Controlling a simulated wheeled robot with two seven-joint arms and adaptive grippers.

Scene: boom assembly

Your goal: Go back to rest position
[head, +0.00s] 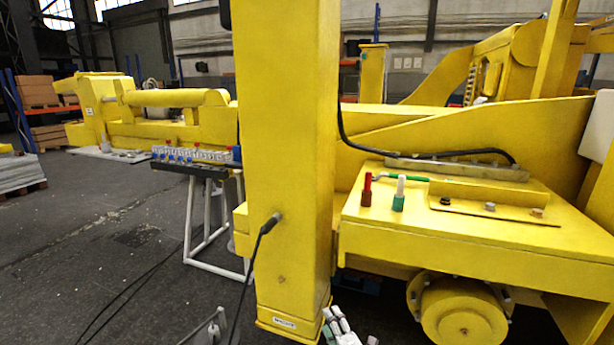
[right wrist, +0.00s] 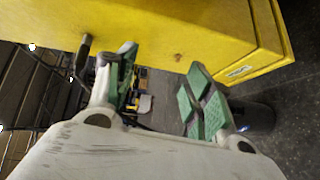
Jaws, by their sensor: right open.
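My right gripper (head: 338,328) shows at the bottom edge of the head view, just right of the foot of a thick yellow post (head: 285,170). In the right wrist view the same gripper (right wrist: 162,75) is open, its green-padded fingers apart with nothing between them. The yellow post (right wrist: 190,40) lies beyond the fingertips, and I cannot tell if they touch it. A small grey part at the bottom of the head view, left of the post, may be my left gripper (head: 210,330); too little shows to tell its state.
A black cable plug (head: 268,224) sits in the post. At right, a yellow platform (head: 400,235) carries a red fitting (head: 367,190) and a green-and-white fitting (head: 399,195). A stand (head: 200,172) with several small parts is at left. Dark floor (head: 90,240) is mostly clear at left.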

